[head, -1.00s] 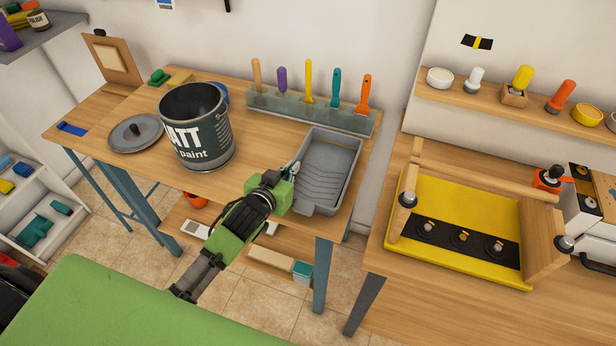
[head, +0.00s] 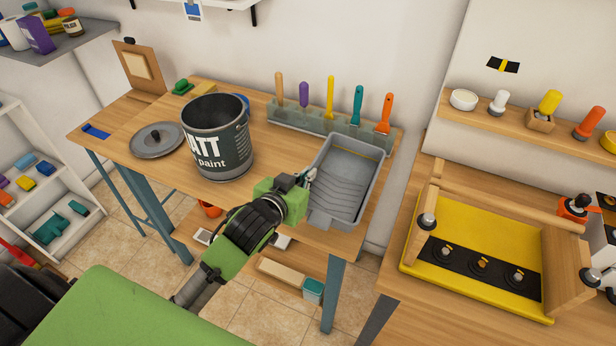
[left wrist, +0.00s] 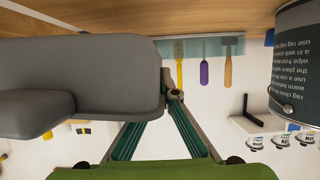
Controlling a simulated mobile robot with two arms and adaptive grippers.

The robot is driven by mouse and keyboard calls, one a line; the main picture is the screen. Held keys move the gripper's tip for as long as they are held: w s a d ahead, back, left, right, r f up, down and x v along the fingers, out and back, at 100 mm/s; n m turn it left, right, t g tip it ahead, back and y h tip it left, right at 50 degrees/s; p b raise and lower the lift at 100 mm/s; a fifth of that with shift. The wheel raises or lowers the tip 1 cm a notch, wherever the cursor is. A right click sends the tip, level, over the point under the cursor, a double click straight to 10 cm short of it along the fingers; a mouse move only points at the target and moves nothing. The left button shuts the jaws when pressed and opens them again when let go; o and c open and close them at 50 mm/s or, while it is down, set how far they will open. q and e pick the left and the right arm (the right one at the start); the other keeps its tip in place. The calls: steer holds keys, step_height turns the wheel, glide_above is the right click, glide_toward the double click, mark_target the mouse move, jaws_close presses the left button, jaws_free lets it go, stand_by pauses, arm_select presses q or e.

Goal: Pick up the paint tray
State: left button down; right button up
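The grey paint tray (head: 352,190) is over the right end of the wooden workbench, its ribbed slope toward me. My left gripper (head: 308,178) is at its left wall, with the fingertips closed together on the rim. In the left wrist view the tray (left wrist: 80,85) fills the left side as a smooth grey wall, and the fingertips (left wrist: 174,96) meet at its edge. The tray looks slightly raised off the bench, though the gap beneath it is hidden in the head view. My right gripper is not in view.
A paint can (head: 217,140) and its lid (head: 157,140) stand to the left on the workbench (head: 130,110). A rack (head: 345,130) of upright tools is close behind the tray. A second bench with a yellow board (head: 480,255) is on the right.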

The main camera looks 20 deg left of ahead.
arm_select(q)
steer(key=s+d+r, duration=0.3)
steer(key=s+r, duration=0.3)
steer(key=s, duration=0.4)
steer(key=shift+s+d+r+p, duration=0.15)
steer(key=shift+d+r+p, duration=0.1)
steer(key=shift+p, duration=0.2)
stand_by(0.5)
